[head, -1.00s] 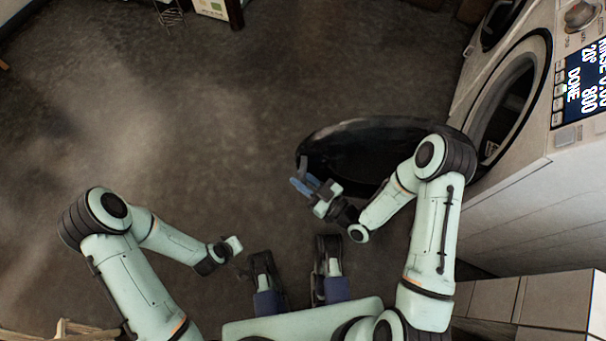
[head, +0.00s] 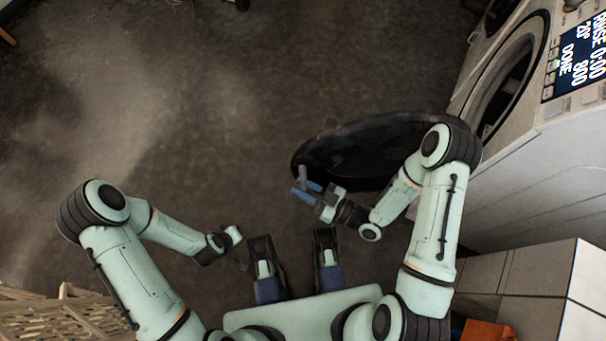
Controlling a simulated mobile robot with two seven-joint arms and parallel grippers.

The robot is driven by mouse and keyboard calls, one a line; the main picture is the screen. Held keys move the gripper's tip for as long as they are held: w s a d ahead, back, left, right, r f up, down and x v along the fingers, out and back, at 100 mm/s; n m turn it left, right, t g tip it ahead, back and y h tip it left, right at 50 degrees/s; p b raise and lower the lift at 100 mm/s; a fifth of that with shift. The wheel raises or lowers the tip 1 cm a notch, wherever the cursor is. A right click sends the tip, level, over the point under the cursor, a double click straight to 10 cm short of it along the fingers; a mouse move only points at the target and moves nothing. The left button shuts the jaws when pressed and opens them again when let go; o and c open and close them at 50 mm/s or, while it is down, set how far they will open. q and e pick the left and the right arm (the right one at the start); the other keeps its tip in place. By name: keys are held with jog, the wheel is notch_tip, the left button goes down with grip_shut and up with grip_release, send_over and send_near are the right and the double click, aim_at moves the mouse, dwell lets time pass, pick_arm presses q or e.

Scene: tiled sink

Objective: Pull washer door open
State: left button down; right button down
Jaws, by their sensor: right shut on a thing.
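The white washer (head: 545,170) stands at the right, with a lit display and a dark round opening. Its dark round door (head: 370,150) is swung well out from the washer over the floor. My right gripper (head: 306,186), with blue fingertips, is shut on the door at its left edge, the side away from the washer. My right arm covers part of the door's right side and the part near the hinge. My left gripper (head: 238,248) hangs low at the left of my base, apart from the door; its fingers are too small and dark to read.
The dark floor (head: 200,110) is clear to the left of the door and beyond it. A slatted wooden crate (head: 65,318) is at the lower left. A tiled block (head: 535,275) and an orange object (head: 485,331) are at the lower right.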

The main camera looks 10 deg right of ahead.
jog(key=shift+f, duration=0.15)
jog(key=c, duration=1.1)
grip_release()
pick_arm(q)
jog(key=s+r+p, duration=0.1)
jog(key=s+d, duration=0.1)
jog(key=shift+s+d+r+g+h+p, duration=0.2)
jog(key=shift+s+r+g+h+p, duration=0.1)
jog(key=shift+r+g+p, duration=0.1)
pick_arm(e)
jog(key=v, duration=1.3)
jog(key=shift+d, duration=0.2)
